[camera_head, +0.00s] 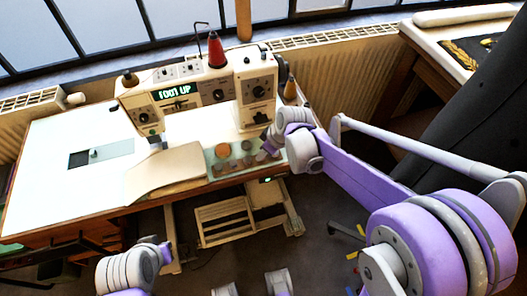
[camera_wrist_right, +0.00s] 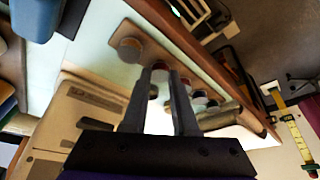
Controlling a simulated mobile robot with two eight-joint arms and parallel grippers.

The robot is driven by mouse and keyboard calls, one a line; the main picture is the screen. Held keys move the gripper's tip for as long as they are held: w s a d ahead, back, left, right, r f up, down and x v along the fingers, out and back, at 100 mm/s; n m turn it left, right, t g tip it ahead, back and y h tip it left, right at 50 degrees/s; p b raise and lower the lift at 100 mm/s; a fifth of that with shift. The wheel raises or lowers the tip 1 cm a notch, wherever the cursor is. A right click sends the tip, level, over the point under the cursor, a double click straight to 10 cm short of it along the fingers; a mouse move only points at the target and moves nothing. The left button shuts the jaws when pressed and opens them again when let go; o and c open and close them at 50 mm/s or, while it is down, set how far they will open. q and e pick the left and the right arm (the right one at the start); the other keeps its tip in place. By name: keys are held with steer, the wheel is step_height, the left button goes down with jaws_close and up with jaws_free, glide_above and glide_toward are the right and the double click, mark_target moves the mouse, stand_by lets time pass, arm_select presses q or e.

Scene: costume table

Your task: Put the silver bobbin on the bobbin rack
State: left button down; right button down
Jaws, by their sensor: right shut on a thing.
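The bobbin rack is a pale board (camera_wrist_right: 118,33) at the right front of the sewing table, with several small round bobbins on it. In the head view, one bobbin has an orange-brown top (camera_head: 222,150); others look grey (camera_head: 246,145). My right gripper (camera_head: 268,150) is low over the right end of this group. In the wrist view its fingertips (camera_wrist_right: 163,72) are close together around a small bobbin, mostly hidden and too small to identify as silver. Whether it touches the board cannot be told. My left arm shows at the lower left; its jaw state is unclear.
The sewing machine (camera_head: 188,95) with a red thread cone (camera_head: 216,50) stands just behind the bobbins. A beige flat piece (camera_head: 160,172) lies left of them. The white tabletop (camera_head: 60,170) is mostly clear at left. A yellow tape measure (camera_wrist_right: 298,140) hangs beyond the edge.

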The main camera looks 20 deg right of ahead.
steer(key=c, duration=0.6)
jaws_free()
steer(key=p+v, duration=0.1)
steer(key=v, duration=0.9)
steer(key=shift+s+d+r+p, duration=0.15)
steer(key=shift+r+p, duration=0.15)
steer(key=shift+r, duration=0.05)
steer(key=s+r+m+t+h+p, duration=0.1)
steer(key=s+m+p, duration=0.2)
steer(key=s, duration=0.5)
steer(key=s+d+r+m+t+h+p, duration=0.1)
steer(key=s+m+p, duration=0.2)
steer(key=s+m, duration=0.2)
steer(key=s, duration=0.3)
steer(key=shift+s+d+h+p, duration=0.3)
steer(key=shift+s+h, duration=0.1)
